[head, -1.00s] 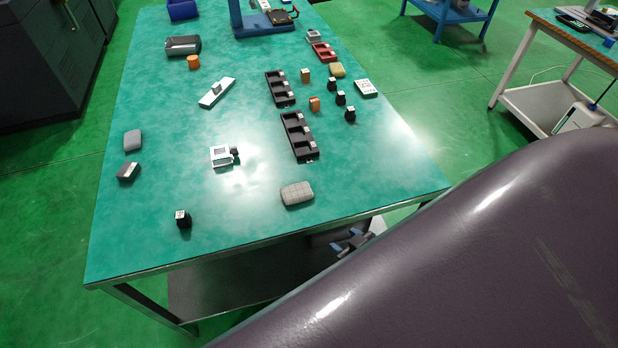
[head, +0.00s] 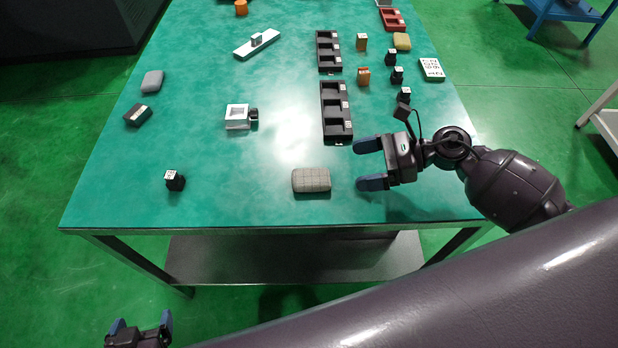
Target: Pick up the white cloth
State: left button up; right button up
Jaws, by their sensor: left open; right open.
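A plain light grey folded piece (head: 152,81) lies at the table's left edge, and a yellow folded piece (head: 402,41) lies at the back right. My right gripper (head: 369,165) is open and empty over the table, just right of the checked cloth, its fingers pointing left toward it. They look apart from it. My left gripper (head: 142,322) is open and low at the bottom left, in front of the table, partly cut off by the frame.
Two black trays with compartments (head: 337,111) stand behind the cloth. A white square holder (head: 237,117) and a small black block (head: 174,181) are to the left. Several small black parts stand behind my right gripper. The tabletop around the cloth is clear.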

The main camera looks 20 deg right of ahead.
aim_at(315, 176)
jog(key=shift+w+d+f+n+g, duration=0.1)
jog(key=shift+d+f+n+g, duration=0.1)
jog(key=shift+f+n+g, duration=0.35)
jog(key=shift+a+n+h, duration=0.25)
jog(key=shift+h, duration=0.05)
jog(key=x, duration=0.4)
jog(key=shift+w+a, duration=0.2)
jog(key=shift+a, duration=0.15)
jog(key=shift+w+x, duration=0.15)
jog(key=shift+x, duration=1.2)
jog(key=shift+w+x, duration=0.2)
jog(key=shift+x, duration=1.15)
jog(key=shift+d, duration=0.1)
jog(key=shift+c, duration=0.4)
jog(key=c, duration=0.9)
